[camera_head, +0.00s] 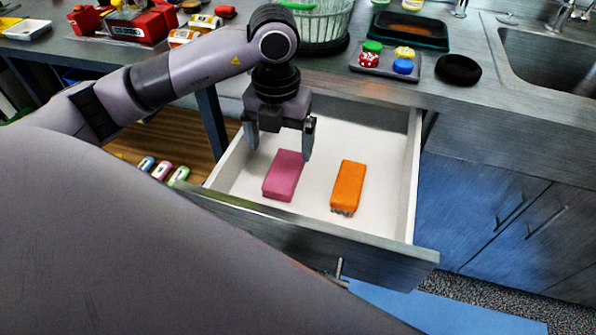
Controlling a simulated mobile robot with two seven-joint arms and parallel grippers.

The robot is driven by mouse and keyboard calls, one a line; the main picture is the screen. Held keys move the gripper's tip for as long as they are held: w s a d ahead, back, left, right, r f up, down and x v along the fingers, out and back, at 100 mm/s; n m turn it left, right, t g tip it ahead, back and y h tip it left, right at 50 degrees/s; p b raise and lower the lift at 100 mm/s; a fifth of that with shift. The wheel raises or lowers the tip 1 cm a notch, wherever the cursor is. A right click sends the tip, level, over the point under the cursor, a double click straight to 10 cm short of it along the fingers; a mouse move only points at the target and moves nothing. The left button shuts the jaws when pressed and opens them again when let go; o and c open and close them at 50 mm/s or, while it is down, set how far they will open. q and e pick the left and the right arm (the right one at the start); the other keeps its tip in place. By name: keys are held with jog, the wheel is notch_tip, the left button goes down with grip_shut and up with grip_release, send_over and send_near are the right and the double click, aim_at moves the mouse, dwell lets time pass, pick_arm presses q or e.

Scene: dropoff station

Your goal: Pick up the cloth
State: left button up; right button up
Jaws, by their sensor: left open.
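Two folded-looking blocks lie flat in an open white drawer (387,190). One is pink (284,176) and the other, to its right, is orange (348,187) with a darker, rough near end. Neither is plainly marked as the cloth, and I cannot tell which one it is. My left gripper (279,140) points down over the drawer, just beyond the pink block. Its two fingers are spread with nothing between them. The right fingertip comes close to the pink block's far right corner; I cannot tell if they touch. My right gripper is not in view.
Drawer walls surround the blocks, and the countertop (450,105) edge lies behind. On the counter are a green basket (325,25), a small tray with colored lids (384,64), a black round dish (458,69) and a sink (550,62). The drawer floor right of the orange block is bare.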

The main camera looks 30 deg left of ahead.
aim_at(284, 170)
pick_arm(q)
jog(key=shift+w+f, duration=0.35)
jog(key=shift+f, duration=0.45)
jog(key=shift+s+f, duration=0.1)
jog(key=shift+f, duration=0.6)
jog(key=f, duration=0.5)
jog(key=shift+w+a+f, duration=0.15)
jog(key=shift+w+f, duration=0.05)
jog(key=shift+w, duration=0.1)
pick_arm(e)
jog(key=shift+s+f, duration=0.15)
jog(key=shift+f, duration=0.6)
pick_arm(q)
jog(key=c, duration=1.1)
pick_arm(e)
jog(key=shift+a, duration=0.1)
pick_arm(q)
jog(key=shift+r, duration=0.1)
